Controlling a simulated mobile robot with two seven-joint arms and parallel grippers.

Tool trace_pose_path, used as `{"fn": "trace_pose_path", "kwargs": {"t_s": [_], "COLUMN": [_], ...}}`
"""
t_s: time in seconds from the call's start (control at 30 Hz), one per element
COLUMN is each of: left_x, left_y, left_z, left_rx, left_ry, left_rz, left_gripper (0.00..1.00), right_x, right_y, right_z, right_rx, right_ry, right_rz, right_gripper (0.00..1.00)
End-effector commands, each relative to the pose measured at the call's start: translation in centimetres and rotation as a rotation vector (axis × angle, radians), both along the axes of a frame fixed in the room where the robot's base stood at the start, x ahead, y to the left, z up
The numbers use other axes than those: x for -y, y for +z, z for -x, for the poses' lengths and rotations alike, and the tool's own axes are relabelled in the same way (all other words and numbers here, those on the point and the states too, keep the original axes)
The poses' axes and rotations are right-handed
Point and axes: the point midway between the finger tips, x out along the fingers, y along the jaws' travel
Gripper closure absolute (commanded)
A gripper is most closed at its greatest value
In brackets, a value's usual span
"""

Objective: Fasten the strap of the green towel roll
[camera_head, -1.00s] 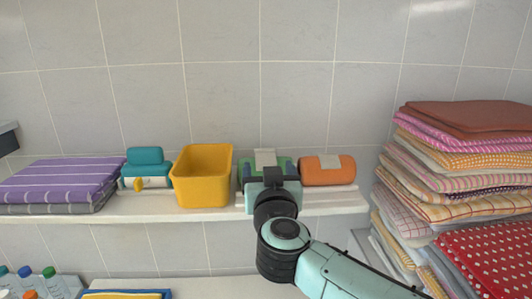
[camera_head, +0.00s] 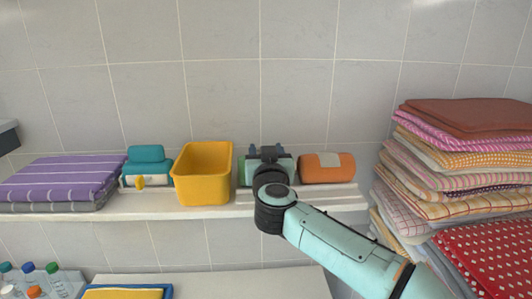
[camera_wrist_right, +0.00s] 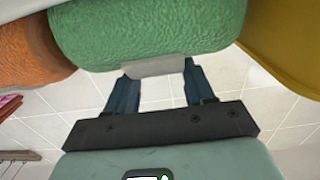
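The green towel roll (camera_wrist_right: 150,28) lies on the wall shelf between the yellow bin and the orange roll. In the head view it is mostly hidden behind my right gripper (camera_head: 267,150). Its pale grey strap (camera_wrist_right: 155,67) shows in the right wrist view at the roll's edge, in the gap between the fingertips of my right gripper (camera_wrist_right: 160,72). The two fingers are apart, one at each side of the strap. I cannot tell whether they touch it. My left gripper is not in view.
On the shelf (camera_head: 140,208) stand a yellow bin (camera_head: 203,175) left of the green roll and an orange roll (camera_head: 327,168) right of it. Teal rolls (camera_head: 146,154) and folded purple towels (camera_head: 62,180) lie farther left. A tall towel stack (camera_head: 465,165) fills the right.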

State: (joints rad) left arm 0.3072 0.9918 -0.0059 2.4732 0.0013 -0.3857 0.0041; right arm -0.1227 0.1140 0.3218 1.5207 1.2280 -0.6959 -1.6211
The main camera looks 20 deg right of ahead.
Motion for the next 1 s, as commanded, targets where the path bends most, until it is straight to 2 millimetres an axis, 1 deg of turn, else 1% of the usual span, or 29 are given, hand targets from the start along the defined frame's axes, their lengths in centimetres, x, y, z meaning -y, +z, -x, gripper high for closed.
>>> {"fn": "trace_pose_path", "kwargs": {"t_s": [0.17, 0.53, 0.83, 0.87, 0.9, 0.93, 1.0], "left_x": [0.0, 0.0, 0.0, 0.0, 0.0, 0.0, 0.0], "left_y": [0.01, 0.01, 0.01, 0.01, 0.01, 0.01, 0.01], "left_z": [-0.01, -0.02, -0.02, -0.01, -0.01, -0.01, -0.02], "left_rx": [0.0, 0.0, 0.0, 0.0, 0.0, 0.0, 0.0], "left_ry": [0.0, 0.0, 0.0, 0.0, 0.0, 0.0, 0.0], "left_rz": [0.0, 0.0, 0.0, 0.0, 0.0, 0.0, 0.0], "left_gripper": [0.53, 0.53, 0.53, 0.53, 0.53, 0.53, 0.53], "right_x": [0.03, 0.14, 0.09, 0.09, 0.09, 0.08, 0.08], "right_y": [0.01, -0.17, -0.23, -0.23, -0.23, -0.23, -0.23], "right_z": [-0.02, -0.38, -0.39, -0.39, -0.39, -0.38, -0.38], "right_rx": [-0.005, -0.114, -0.121, -0.121, -0.121, -0.121, -0.121], "right_ry": [-0.001, -0.002, 0.0, 0.0, 0.0, 0.0, 0.0], "right_rz": [-0.004, -0.033, -0.032, -0.032, -0.032, -0.032, -0.032], "right_gripper": [0.78, 0.78, 0.78, 0.44, 0.31, 0.21, 0.21]}}
